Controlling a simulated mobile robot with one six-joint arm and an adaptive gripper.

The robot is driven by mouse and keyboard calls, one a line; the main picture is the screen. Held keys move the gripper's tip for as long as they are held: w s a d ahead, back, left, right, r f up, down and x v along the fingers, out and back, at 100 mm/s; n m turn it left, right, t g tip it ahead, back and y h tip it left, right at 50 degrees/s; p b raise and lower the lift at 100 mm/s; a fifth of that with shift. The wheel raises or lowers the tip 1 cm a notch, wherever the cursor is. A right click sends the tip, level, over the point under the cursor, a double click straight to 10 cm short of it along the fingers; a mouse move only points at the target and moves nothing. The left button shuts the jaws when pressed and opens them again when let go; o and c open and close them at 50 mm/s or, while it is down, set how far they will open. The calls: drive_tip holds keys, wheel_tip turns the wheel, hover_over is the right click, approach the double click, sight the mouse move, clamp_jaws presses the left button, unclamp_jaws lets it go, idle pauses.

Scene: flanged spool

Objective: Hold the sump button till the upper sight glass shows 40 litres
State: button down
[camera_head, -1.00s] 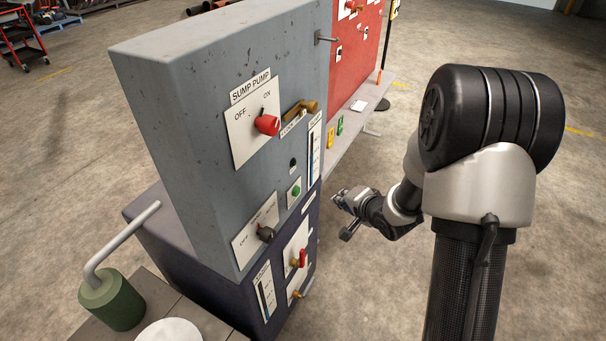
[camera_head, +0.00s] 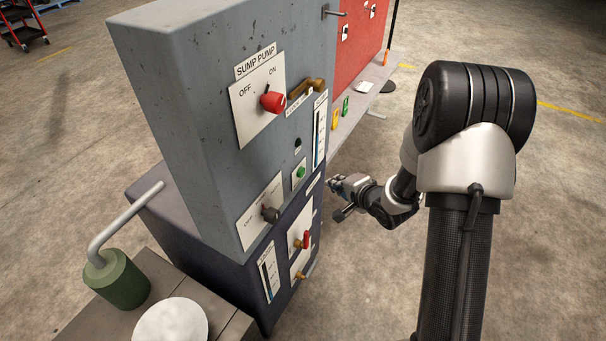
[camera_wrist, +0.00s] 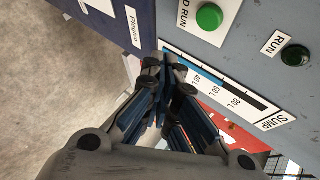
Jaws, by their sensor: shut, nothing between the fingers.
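The green button (camera_head: 300,173) is on the grey cabinet's right face, beside the upper sight glass (camera_head: 319,131), a tall strip labelled SUMP. In the wrist view the green button (camera_wrist: 209,16) is at the top, and the sight glass (camera_wrist: 247,95) shows blue at its lower end and dark toward the 80 L end.
A dark RUN lamp (camera_wrist: 295,55) is beside the button. A red SUMP PUMP knob (camera_head: 272,102), a brass lever (camera_head: 308,87) and a dark knob (camera_head: 270,214) protrude nearby. A lower sight glass (camera_head: 268,272) and red-handled valve (camera_head: 305,240) are below. The floor to the right is open.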

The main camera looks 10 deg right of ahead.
sight(301, 172)
drive_tip(key=w+a, duration=0.3)
drive_tip(key=a, duration=0.2)
drive_tip(key=shift+w, duration=0.3)
idle(1.3)
drive_tip(key=shift+w+a, duration=0.25)
drive_tip(key=shift+a, duration=0.05)
drive_tip(key=shift+w+a, duration=0.3)
drive_tip(key=shift+a, duration=0.1)
idle(5.2)
